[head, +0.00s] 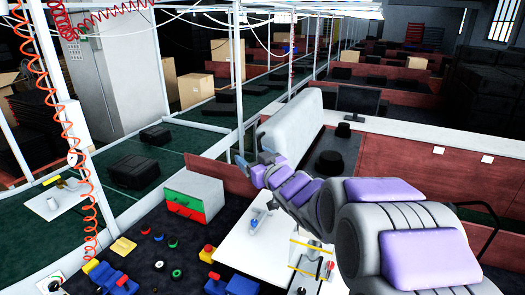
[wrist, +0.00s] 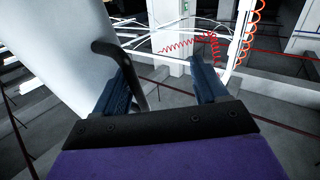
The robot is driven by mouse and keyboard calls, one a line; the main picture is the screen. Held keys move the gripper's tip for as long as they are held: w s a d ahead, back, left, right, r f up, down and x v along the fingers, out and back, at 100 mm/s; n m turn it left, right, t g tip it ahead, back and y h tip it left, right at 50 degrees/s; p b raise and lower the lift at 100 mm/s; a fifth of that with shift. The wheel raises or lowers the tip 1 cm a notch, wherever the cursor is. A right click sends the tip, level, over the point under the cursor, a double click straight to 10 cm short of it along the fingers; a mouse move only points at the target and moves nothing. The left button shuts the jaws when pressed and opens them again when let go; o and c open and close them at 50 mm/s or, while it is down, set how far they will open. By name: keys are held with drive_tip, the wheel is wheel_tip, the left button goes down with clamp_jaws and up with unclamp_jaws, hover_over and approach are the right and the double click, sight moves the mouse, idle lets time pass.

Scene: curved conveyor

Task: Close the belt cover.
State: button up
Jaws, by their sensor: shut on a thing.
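The belt cover (head: 292,125) is a large light-grey rounded hood, tilted up over the conveyor in the head view. In the wrist view the pale cover (wrist: 55,55) fills the left side, with a black curved handle (wrist: 128,68) standing off it. My gripper (head: 254,160) is at the left end of the cover in the head view. In the wrist view my gripper (wrist: 163,72) has its blue fingers on either side of the handle's bar, which lies against the left finger.
A white table (head: 258,240) stands in front of the conveyor. A red-and-green drawer box (head: 194,197) and several small coloured parts lie on the dark bench to the left. A red wall (head: 410,175) with a white ledge runs to the right. White posts and red coiled hoses stand at left.

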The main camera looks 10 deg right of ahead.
drive_tip(key=s, duration=0.2)
drive_tip(key=s+d+r, duration=0.1)
drive_tip(key=s, duration=0.1)
drive_tip(key=s+r, duration=0.1)
drive_tip(key=s, duration=0.1)
drive_tip(key=shift+s+d, duration=0.25)
drive_tip(key=shift+d, duration=0.05)
drive_tip(key=shift+c, duration=0.9)
drive_tip(key=v, duration=1.2)
drive_tip(key=shift+d+f, duration=0.3)
drive_tip(key=shift+f, duration=0.15)
drive_tip(key=shift+a, duration=0.1)
